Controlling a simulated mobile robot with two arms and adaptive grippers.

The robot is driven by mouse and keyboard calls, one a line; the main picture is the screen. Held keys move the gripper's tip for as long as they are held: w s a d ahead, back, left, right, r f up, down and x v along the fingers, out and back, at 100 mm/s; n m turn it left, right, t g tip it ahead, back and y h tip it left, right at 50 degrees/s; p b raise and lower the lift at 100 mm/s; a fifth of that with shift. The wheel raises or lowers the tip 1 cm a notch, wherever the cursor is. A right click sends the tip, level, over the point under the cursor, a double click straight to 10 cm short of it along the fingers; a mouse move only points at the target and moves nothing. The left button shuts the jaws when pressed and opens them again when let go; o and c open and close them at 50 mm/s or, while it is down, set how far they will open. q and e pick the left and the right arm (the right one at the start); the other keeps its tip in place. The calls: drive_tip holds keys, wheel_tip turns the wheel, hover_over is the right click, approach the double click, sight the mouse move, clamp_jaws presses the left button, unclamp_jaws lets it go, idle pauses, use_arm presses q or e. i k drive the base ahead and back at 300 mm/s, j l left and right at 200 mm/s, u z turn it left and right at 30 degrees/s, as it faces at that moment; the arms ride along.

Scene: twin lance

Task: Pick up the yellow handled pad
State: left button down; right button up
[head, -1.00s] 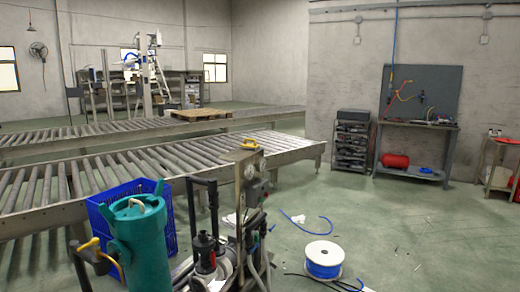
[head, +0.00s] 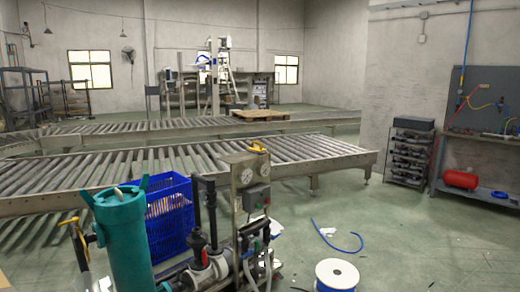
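A small yellow thing with a raised handle shape (head: 258,147) shows in the head view near the middle. It appears just above the top of a grey gauge panel, in front of the roller conveyor. I cannot tell whether it rests on the panel or on the conveyor behind. It is small, and any pad under the handle is not clear. Neither of my grippers is in view.
A teal cylinder (head: 122,240), a blue crate (head: 170,228) and a pump unit with the gauge panel (head: 250,178) stand close in front. The roller conveyor (head: 330,157) runs behind them. A blue hose spool (head: 337,275) lies on the floor at right; floor beyond is mostly clear.

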sight(254, 150)
drive_tip(key=i+l+u, duration=0.1)
drive_tip(key=i+l, duration=0.4)
drive_tip(key=l, duration=0.2)
drive_tip(key=i+l+u, duration=0.15)
drive_tip(key=l, duration=0.25)
drive_tip(key=i+l+u, duration=0.1)
drive_tip(key=i+l, duration=0.15)
drive_tip(key=l, duration=0.15)
drive_tip(key=i+l, duration=0.2)
drive_tip(key=l, duration=0.2)
drive_tip(key=i+u, duration=0.05)
